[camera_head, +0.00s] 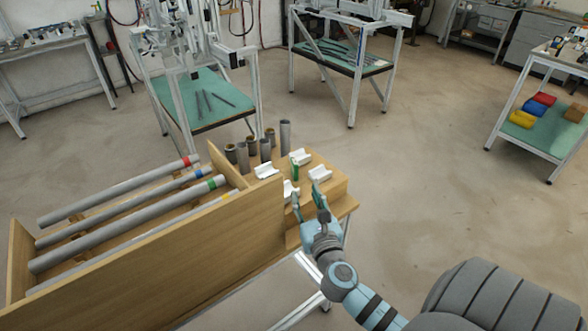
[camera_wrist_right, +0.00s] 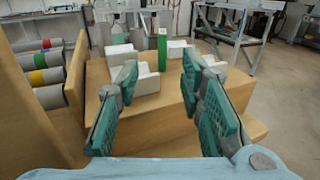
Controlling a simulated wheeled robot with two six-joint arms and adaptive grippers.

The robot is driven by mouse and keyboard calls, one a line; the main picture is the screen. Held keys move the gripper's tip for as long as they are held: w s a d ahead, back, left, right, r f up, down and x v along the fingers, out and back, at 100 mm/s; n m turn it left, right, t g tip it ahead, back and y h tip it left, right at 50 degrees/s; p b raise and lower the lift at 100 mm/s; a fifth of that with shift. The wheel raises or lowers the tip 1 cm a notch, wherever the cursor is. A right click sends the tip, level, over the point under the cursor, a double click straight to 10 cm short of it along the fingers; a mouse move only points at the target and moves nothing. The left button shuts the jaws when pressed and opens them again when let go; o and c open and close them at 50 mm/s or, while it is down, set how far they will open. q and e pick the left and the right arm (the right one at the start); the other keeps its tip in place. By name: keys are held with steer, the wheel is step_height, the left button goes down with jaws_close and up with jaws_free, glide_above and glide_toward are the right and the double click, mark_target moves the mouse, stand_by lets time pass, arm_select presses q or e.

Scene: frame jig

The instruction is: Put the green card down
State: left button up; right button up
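The green card (camera_head: 296,172) stands upright among white notched blocks (camera_head: 320,173) on the wooden stand (camera_head: 333,186). In the right wrist view the green card (camera_wrist_right: 162,50) shows as a narrow upright strip beyond the nearest white block (camera_wrist_right: 146,82). My right gripper (camera_head: 309,203) is at the near edge of the stand, short of the card. In the right wrist view its fingers (camera_wrist_right: 160,85) are spread wide with nothing between them, and the card is apart from them. The card's foot is partly hidden by the white blocks. My left gripper is not in view.
Several grey tubes (camera_head: 285,135) stand upright behind the blocks. A wooden rack (camera_head: 170,262) with long pipes and coloured bands lies to the left, its tall side panel close to my right gripper. Open floor (camera_head: 430,160) lies to the right.

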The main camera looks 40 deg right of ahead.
mark_target(297, 167)
steer(key=x, duration=0.8)
steer(key=shift+w+b, duration=0.25)
steer(key=shift+b, duration=0.05)
steer(key=x, duration=0.5)
steer(key=shift+d+r+b, duration=0.25)
steer(key=shift+d+b, duration=0.05)
steer(key=shift+b, duration=0.05)
steer(key=shift+r, duration=0.1)
jaws_close()
